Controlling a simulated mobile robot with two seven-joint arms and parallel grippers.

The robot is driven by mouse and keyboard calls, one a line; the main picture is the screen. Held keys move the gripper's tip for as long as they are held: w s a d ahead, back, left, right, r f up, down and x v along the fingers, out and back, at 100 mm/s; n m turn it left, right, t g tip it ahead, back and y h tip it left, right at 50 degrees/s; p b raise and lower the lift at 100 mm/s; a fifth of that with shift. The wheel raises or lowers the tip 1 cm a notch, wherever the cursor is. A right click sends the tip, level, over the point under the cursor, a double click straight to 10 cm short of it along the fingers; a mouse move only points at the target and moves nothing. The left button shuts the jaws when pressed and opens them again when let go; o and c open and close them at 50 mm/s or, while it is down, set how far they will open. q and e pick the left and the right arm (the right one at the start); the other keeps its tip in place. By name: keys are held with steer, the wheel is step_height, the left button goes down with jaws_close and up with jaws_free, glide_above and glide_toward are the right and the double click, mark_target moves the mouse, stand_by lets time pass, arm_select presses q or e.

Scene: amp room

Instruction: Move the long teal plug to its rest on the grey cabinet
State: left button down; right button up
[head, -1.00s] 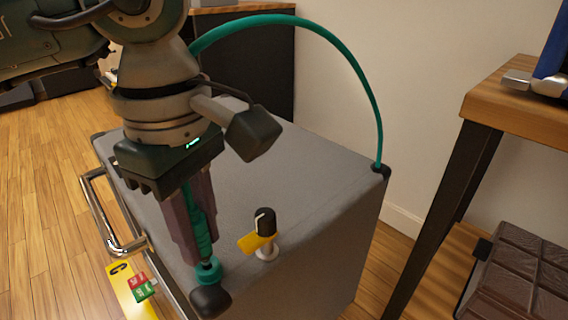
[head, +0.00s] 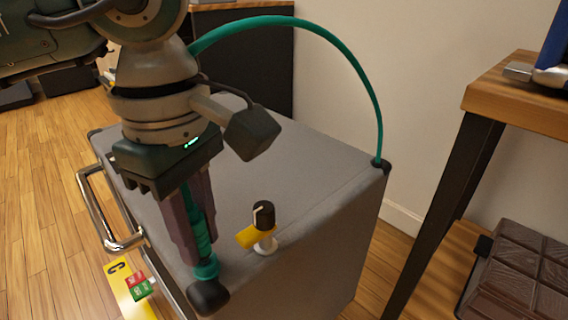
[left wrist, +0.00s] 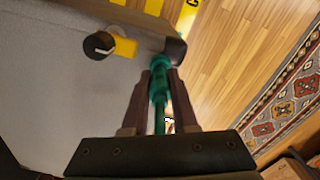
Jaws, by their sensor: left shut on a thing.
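The long teal plug (head: 201,232) is held between the two fingers of my left gripper (head: 193,252), pointing down over the near corner of the grey cabinet (head: 310,190). In the left wrist view the plug (left wrist: 160,86) lies between the fingertips of the left gripper (left wrist: 161,88), close to the black corner cap (left wrist: 175,49). A teal cable (head: 357,70) arcs from behind my arm to the cabinet's right back corner. I cannot make out the plug's rest, nor whether the plug's tip touches anything. My right gripper is out of view.
A black knob with a white mark (head: 263,214) and a yellow tag (head: 252,238) stands on the cabinet right of the plug. A metal handle (head: 88,205) is on the left side. A wooden table (head: 525,100) is at right. The middle of the cabinet top is clear.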

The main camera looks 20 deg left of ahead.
arm_select(q)
steer(key=shift+f+b, duration=0.35)
steer(key=shift+f, duration=0.05)
stand_by(0.5)
steer(key=c, duration=0.6)
jaws_free()
steer(key=shift+r, duration=0.15)
